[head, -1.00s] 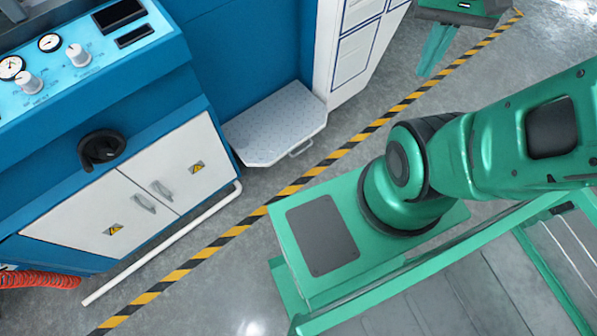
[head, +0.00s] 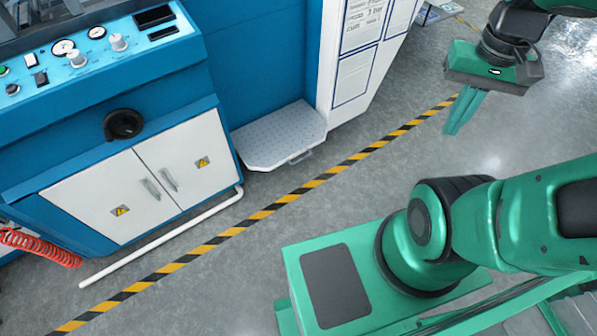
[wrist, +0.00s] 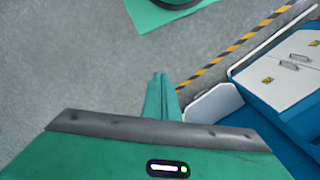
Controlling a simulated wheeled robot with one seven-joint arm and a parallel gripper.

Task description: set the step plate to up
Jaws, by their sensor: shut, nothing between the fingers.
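The step plate (head: 280,135) is a light grey, textured panel with a small handle on its front edge. It lies flat, folded out from the blue machine near the floor, between the white cabinet and the white panel. In the wrist view the step plate (wrist: 212,103) shows in part beyond my fingers. My gripper (head: 462,112) is green, shut and empty, with its fingers together. It hangs above the floor to the right of the step plate, clear of it. My gripper (wrist: 160,82) also shows in the wrist view.
A white cabinet (head: 140,185) with two doors stands left of the plate, and a white pipe (head: 160,238) runs along its foot. A black-yellow floor stripe (head: 285,200) passes in front. A red coiled hose (head: 40,245) hangs at far left. The floor between stripe and my base is clear.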

